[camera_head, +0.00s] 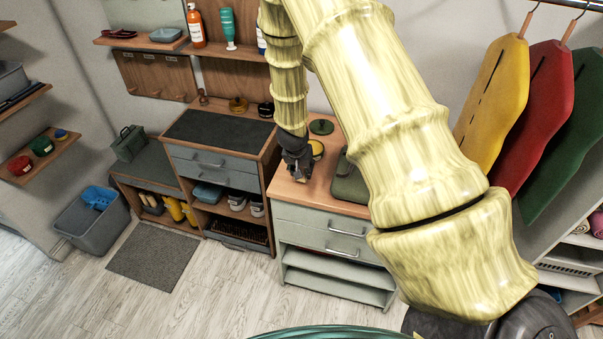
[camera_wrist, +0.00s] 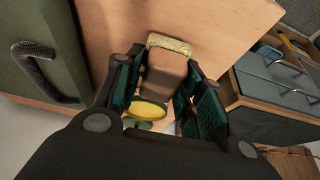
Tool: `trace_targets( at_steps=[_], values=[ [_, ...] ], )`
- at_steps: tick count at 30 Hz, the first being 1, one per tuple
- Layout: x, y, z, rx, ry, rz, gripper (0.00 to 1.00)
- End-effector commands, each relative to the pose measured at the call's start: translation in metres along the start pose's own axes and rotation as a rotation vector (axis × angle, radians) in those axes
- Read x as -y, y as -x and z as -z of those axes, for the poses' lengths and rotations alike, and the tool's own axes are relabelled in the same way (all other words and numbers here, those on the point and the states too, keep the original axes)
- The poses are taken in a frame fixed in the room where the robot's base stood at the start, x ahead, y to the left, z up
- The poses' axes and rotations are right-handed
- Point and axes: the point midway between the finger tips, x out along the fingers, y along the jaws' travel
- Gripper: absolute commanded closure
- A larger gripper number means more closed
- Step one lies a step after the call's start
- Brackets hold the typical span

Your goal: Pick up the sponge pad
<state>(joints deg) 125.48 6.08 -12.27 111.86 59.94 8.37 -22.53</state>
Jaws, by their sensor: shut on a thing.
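The sponge pad (camera_wrist: 166,70) is a tan-brown block with a rough yellow layer at its far end, seen in the wrist view. My gripper (camera_wrist: 168,88) has its two dark green fingers on either side of the pad and is shut on it. In the head view my gripper (camera_head: 297,168) is over the wooden top of the right-hand cabinet, pointing down. The pad is mostly hidden there. I cannot tell whether it touches the wooden top.
A green box (camera_head: 350,184) with a dark handle stands right of my gripper. A round yellow-topped item (camera_wrist: 147,108) is close by the fingers, and a dark green disc (camera_head: 321,127) lies behind. The grey drawer unit (camera_head: 205,168) stands to the left. The front of the wooden top looks clear.

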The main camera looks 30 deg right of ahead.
Motion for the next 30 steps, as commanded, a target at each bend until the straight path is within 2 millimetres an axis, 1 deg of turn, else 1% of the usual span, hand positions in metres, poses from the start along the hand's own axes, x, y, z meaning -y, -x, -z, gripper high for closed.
trace_targets(
  at_steps=[4, 13, 17, 24, 30],
  values=[
    [0.001, 0.010, 0.004, -0.002, 0.001, 0.000, 0.82],
    [-0.018, 0.023, -0.023, 0.001, -0.002, 0.001, 0.82],
    [-0.029, 0.031, -0.041, 0.002, -0.002, 0.002, 0.82],
    [-0.056, 0.054, -0.082, 0.001, -0.001, 0.002, 0.82],
    [-0.072, 0.068, -0.105, 0.001, 0.000, 0.001, 0.82]
  ],
)
